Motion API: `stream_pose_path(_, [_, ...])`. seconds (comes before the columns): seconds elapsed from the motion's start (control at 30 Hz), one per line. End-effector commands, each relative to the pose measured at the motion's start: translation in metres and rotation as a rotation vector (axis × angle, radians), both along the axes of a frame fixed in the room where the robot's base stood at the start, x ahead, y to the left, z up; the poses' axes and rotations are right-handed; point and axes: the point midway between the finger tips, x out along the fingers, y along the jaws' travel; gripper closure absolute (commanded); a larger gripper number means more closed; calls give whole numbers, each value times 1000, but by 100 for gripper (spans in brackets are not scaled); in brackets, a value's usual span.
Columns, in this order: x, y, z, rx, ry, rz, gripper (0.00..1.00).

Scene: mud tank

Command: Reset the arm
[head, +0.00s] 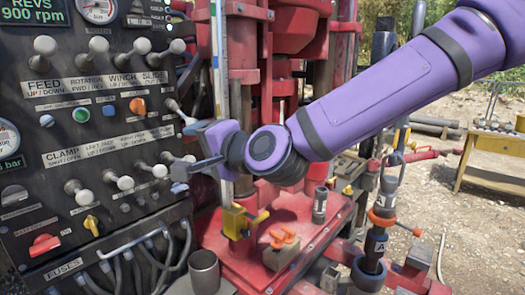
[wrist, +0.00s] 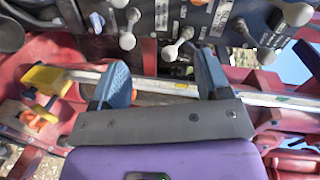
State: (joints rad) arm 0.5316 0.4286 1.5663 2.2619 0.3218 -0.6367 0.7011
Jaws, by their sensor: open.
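My purple arm reaches in from the upper right in the head view. My gripper (head: 183,150) is at the right edge of the black control panel (head: 95,140), close to its levers. In the wrist view my gripper (wrist: 160,78) is open, its two blue-grey fingers wide apart, with nothing held between them. A white-knobbed lever (wrist: 170,52) shows beyond the gap between the fingers. I cannot tell whether a finger touches any lever.
Several white-knobbed levers, a green button (head: 81,115) and a red switch (head: 45,244) are on the panel. A red rig base (head: 280,225) with a yellow clamp (head: 236,222) lies below the arm. A yellow bench (head: 495,145) stands at the right on gravel.

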Motion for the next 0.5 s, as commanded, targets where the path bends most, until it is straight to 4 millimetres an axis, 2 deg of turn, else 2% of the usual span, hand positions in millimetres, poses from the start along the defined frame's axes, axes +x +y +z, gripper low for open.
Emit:
stream_pose_path(0.27, [-1,-15,-48,-272,-48,39,30])
stream_pose_path(0.37, [1,-32,-68,-419,-69,54,30])
stream_pose_path(0.5, [2,-69,-90,-645,-89,67,30])
